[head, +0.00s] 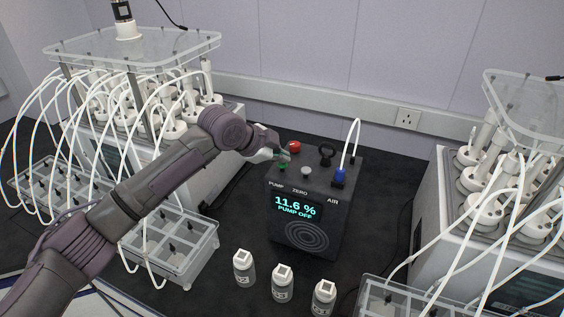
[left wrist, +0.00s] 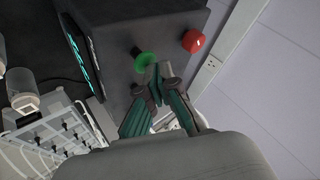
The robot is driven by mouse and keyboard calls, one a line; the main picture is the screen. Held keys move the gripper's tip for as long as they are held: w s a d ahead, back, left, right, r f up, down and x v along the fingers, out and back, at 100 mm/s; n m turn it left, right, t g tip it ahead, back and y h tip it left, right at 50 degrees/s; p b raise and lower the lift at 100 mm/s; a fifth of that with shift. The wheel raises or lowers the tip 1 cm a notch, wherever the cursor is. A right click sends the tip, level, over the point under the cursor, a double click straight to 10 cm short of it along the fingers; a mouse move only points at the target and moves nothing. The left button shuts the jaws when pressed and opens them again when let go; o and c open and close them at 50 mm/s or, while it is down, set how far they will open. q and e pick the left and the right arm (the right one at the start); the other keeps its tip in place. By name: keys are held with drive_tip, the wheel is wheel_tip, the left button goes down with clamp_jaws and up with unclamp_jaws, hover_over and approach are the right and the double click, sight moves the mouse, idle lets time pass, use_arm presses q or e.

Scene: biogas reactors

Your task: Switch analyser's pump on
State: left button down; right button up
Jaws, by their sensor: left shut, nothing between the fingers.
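The analyser (head: 306,225) is a dark box in the middle of the bench, with a lit screen (head: 295,207) reading 11.6 % and PUMP OFF. Its top has a green button (head: 282,167) above the PUMP label, a red button (head: 295,147) behind it and a pale button (head: 306,171) above ZERO. My left gripper (head: 284,155) is over the analyser's top, close to the green button. In the left wrist view, the shut, empty fingertips (left wrist: 157,78) are right beside the green button (left wrist: 146,61); I cannot tell whether they touch. The red button (left wrist: 193,41) is farther off. My right gripper is not in view.
Reactor units with white tubes stand at the left (head: 150,110) and right (head: 425,215) of the analyser. A white tube (head: 353,140) rises from its blue fitting (head: 339,176). Several small bottles (head: 282,283) stand in front. A clear tray (head: 175,250) is at the left.

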sight(281, 165)
use_arm(q)
drive_tip(key=shift+f, duration=0.55)
idle(0.4)
drive_tip(key=shift+r+p, duration=0.85)
drive_tip(key=shift+r, duration=0.2)
wheel_tip(281, 165, up, 6)
drive_tip(key=p, duration=0.6)
drive_tip(key=shift+r, duration=0.1)
idle(1.7)
